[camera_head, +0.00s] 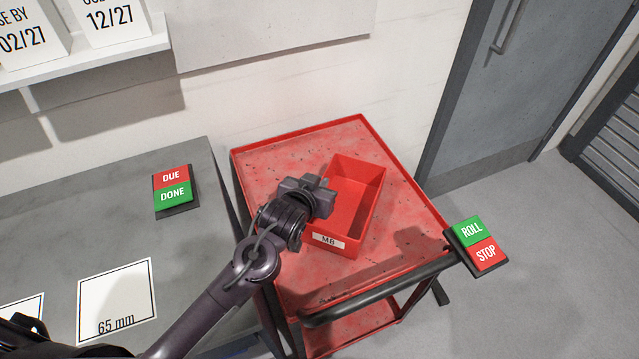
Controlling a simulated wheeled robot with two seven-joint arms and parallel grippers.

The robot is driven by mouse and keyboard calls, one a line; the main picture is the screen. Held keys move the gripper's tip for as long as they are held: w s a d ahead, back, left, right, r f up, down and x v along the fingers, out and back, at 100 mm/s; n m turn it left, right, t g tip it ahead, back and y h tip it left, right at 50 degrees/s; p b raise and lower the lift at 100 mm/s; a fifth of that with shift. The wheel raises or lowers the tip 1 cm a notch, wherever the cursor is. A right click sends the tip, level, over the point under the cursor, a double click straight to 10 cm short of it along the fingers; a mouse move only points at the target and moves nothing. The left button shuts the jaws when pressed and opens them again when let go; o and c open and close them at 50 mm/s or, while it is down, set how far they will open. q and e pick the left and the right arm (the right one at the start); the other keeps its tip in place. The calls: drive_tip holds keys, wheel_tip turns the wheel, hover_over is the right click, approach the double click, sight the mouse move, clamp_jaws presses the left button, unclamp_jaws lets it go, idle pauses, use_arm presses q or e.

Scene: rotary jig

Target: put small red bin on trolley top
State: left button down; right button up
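The small red bin (361,190), labelled M8 on its near side, sits on the red trolley top (290,147) and looks upright, turned slightly. My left gripper (318,190) is over the bin's left wall, with my arm coming in from the lower left. The gripper's body hides its fingertips and part of that wall, so I cannot tell whether it grips the wall. My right gripper is not in view.
A grey table (50,236) with a DUE/DONE sign (173,188) and a 65 mm card (117,299) stands left of the trolley. The trolley has a black handle (380,287) in front and a ROLL/STOP sign (477,244) at its right corner. A grey door (480,110) is behind.

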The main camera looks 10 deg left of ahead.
use_arm(q)
drive_tip(key=shift+f, duration=0.2)
drive_tip(key=shift+f, duration=0.15)
drive_tip(key=c, duration=1.6)
unclamp_jaws()
drive_tip(key=shift+c, duration=0.2)
drive_tip(key=shift+r, duration=0.2)
drive_tip(key=v, duration=1.2)
drive_tip(key=shift+b, duration=0.35)
